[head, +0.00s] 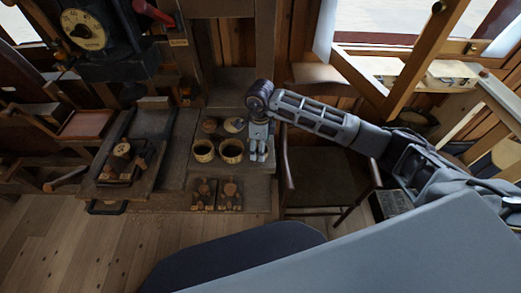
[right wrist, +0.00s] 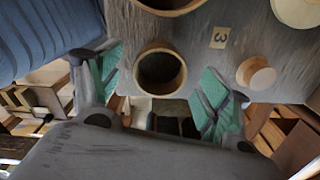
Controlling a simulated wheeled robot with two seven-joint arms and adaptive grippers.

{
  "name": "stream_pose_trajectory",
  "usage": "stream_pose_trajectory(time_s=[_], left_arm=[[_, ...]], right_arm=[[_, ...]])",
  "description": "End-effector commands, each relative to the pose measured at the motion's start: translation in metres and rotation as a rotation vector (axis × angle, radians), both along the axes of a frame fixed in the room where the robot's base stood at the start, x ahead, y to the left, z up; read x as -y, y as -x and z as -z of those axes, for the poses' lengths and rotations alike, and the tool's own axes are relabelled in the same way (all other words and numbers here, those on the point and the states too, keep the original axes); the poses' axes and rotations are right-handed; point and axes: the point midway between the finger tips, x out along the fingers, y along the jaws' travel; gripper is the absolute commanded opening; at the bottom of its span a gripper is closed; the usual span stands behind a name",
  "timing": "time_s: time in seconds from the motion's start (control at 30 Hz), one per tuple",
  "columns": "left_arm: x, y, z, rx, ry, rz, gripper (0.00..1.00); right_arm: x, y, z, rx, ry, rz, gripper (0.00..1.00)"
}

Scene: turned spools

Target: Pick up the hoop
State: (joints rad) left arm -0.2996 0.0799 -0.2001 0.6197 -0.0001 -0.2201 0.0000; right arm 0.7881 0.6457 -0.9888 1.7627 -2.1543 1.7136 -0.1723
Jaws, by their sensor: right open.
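Two round, hollow wooden rings stand side by side on a grey workbench (head: 172,165) in the head view. I take the right one (head: 232,158) as the hoop, but cannot be certain. The left ring (head: 203,155) is like it. My right gripper (head: 258,152) points down just right of the right ring. In the right wrist view, my right gripper (right wrist: 162,78) is open, with green-padded fingers apart on either side of a ring (right wrist: 160,91). Nothing is held. A second ring (right wrist: 168,10) is cut by the top edge. My left gripper is not in view.
A small wooden disc (right wrist: 256,76), a card marked 3 (right wrist: 219,38) and a pale round piece (right wrist: 297,12) lie near the ring. Two dark wooden blocks (head: 203,194) stand at the bench front. A chair (head: 325,180) stands close on the right.

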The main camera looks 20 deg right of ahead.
Motion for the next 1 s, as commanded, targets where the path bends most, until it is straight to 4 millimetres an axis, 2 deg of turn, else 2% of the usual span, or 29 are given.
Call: stream_pose_trajectory(time_s=[0.2, 0.6, 0.63, 0.9, 1.0], left_arm=[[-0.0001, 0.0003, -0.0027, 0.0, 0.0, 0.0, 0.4], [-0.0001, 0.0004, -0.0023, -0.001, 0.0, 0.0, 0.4], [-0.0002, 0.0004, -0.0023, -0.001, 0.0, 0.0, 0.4], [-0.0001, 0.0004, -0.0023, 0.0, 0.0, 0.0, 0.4], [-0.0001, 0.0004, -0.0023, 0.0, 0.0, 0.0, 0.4]], right_arm=[[-0.0002, 0.0001, 0.0101, 0.001, 0.0, 0.0, 0.78], [0.0002, -0.0001, 0.0103, 0.001, 0.0, 0.0, 0.78], [0.0002, -0.0001, 0.0102, 0.001, 0.0, 0.0, 0.76], [0.0003, -0.0001, 0.0101, 0.001, 0.0, 0.0, 0.44], [0.0003, -0.0002, 0.0102, 0.001, 0.0, 0.0, 0.44]])
